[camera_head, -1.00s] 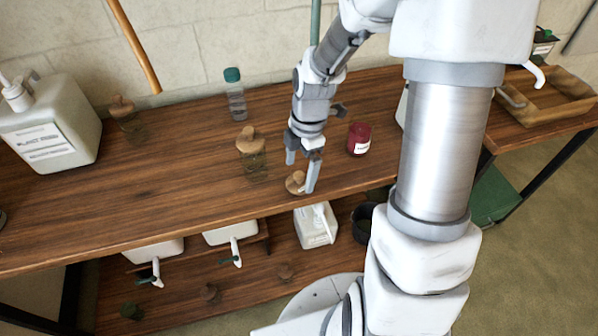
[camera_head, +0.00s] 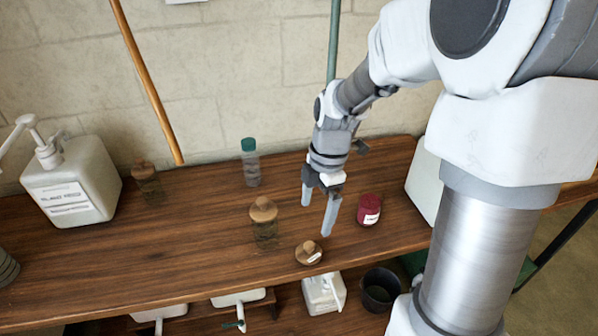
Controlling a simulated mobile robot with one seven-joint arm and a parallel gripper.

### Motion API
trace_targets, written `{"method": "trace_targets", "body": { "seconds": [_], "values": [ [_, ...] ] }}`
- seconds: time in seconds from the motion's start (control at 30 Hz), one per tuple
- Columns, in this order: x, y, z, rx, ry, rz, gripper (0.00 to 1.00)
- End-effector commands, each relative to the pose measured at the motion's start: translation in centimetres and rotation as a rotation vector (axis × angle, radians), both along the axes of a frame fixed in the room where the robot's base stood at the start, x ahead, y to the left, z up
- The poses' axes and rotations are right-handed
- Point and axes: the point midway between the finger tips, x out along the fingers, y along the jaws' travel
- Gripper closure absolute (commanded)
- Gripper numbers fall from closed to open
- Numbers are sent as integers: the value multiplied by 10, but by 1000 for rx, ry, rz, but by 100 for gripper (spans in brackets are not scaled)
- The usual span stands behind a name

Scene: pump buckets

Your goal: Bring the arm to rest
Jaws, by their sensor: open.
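My gripper (camera_head: 318,217) is open and empty. It hangs from my arm with its fingers pointing down, over the right part of the wooden bench (camera_head: 150,262). A small jar with a wooden lid (camera_head: 309,253) stands near the bench's front edge, just below and in front of the fingertips. The fingers appear apart from it. A taller glass jar with a wooden stopper (camera_head: 264,228) stands to the left of the gripper. A dark red jar with a white label (camera_head: 369,210) stands to its right.
A white pump bucket (camera_head: 72,185) stands at the far left. A teal-capped bottle (camera_head: 250,162) and a dim lidded jar (camera_head: 146,180) stand at the back. A white container (camera_head: 425,187) is partly behind my arm. Below are a small white jug (camera_head: 323,292) and a dark pot (camera_head: 380,290).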

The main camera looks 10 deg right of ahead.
Motion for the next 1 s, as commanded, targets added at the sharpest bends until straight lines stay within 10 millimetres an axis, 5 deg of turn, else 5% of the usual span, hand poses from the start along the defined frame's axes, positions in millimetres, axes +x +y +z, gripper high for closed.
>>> {"method": "trace_targets", "body": {
  "seconds": [0.27,0.7,1.0],
  "values": [
    [-4,1,20,-26,-19,-95,0],
    [-54,10,146,-3,-200,-925,0],
    [-110,14,205,175,-275,-1450,0]
  ]
}}
